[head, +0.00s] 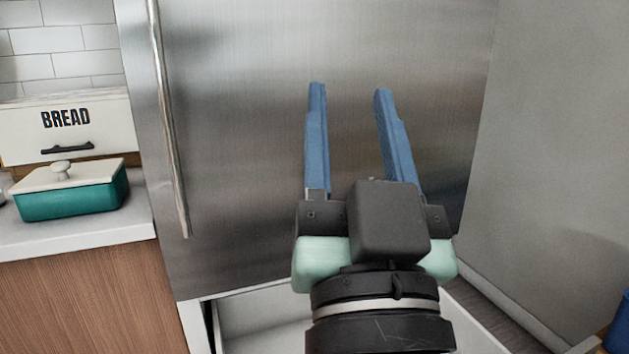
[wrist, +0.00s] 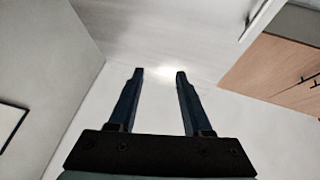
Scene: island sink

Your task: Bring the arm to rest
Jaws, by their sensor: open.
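My gripper (head: 348,92) is in front of the large stainless steel fridge (head: 235,150) in the head view. Its two blue fingers are spread apart and point up, with nothing between them. In the wrist view my gripper (wrist: 157,74) is also open and empty, with a pale surface behind the fingers. I cannot tell how far the fingertips are from the fridge.
An open drawer (head: 262,312) at the fridge's bottom lies partly behind my arm. A counter (head: 100,233) on the left holds a bread box (head: 95,130) and a lidded green dish (head: 75,197). A grey wall (head: 560,150) stands right.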

